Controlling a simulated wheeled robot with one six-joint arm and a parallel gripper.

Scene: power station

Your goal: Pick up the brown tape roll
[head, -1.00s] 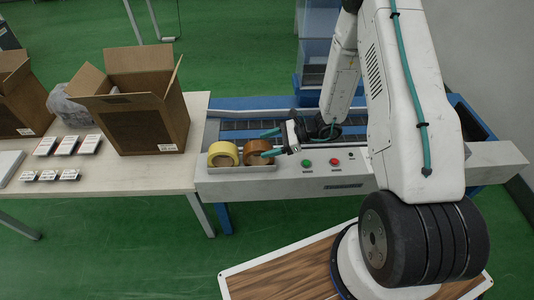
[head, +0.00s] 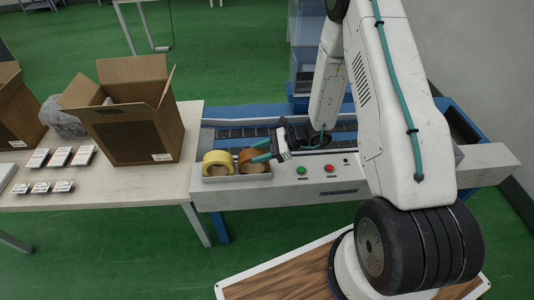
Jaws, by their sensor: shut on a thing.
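The brown tape roll (head: 251,161) stands on its edge in a shallow grey tray (head: 237,178) at the left end of the conveyor unit. A yellow tape roll (head: 217,163) stands just left of it in the same tray. The exact contact of the fingers is too small to see clearly.
An open cardboard box (head: 130,125) stands on the table (head: 120,193) to the left, with several small white boxes (head: 60,157) beside it. The conveyor belt (head: 235,131) runs behind.

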